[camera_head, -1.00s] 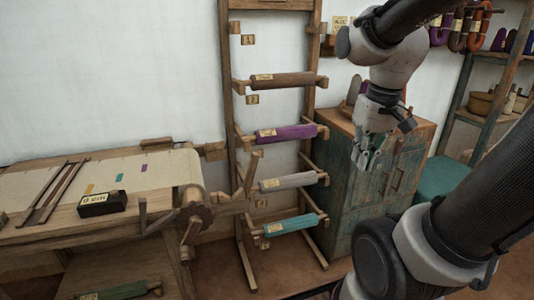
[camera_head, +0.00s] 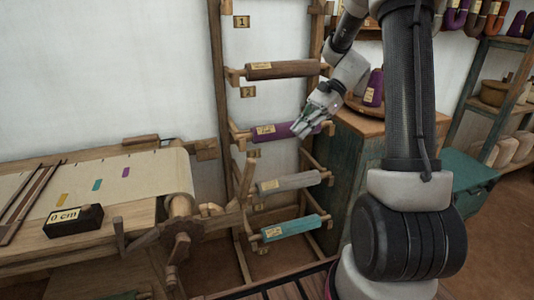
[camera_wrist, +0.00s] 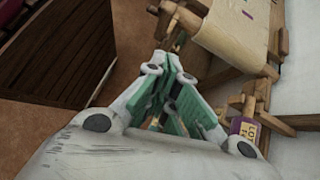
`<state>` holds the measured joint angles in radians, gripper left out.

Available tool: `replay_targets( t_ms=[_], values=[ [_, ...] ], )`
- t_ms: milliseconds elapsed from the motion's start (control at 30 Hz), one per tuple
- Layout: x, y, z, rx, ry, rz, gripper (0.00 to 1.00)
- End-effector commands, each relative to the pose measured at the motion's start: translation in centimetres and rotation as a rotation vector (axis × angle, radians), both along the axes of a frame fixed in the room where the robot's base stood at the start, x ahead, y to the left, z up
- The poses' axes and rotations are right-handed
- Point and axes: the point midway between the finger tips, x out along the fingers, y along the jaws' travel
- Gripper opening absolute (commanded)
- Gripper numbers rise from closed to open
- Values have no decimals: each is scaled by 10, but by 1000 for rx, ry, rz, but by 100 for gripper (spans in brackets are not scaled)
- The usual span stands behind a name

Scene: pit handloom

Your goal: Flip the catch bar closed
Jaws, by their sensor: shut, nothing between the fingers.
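My gripper (camera_head: 301,132) is shut and empty. In the head view its fingertips appear in front of the right end of the purple roll on the rack; the gap in depth is unclear. In the wrist view the gripper (camera_wrist: 172,62) points toward the loom's end. The loom's cloth roller (camera_head: 178,172) has a toothed wooden wheel (camera_head: 184,236) at its right end. A raised, tilted wooden bar (camera_head: 246,180) stands right of the wheel, below and left of my gripper. It may be the catch bar, but I cannot tell for sure.
A wooden rack (camera_head: 218,110) holds a brown roll (camera_head: 285,69), a purple roll (camera_head: 268,132), a grey roll (camera_head: 288,183) and a teal roll (camera_head: 290,227). A cabinet (camera_head: 345,170) stands to the right. A black 0 cm block (camera_head: 74,220) sits on the loom.

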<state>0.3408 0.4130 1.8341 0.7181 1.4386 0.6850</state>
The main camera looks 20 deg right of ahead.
Motion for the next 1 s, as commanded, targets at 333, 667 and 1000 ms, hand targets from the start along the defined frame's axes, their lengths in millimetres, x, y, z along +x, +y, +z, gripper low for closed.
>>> replay_targets(
  t_ms=[333,667,1000],
  values=[
    [-3,1,1,0,44,-26,0],
    [-6,17,-12,0,44,-23,0],
    [-17,70,-60,-1,45,-22,0]
  ],
)
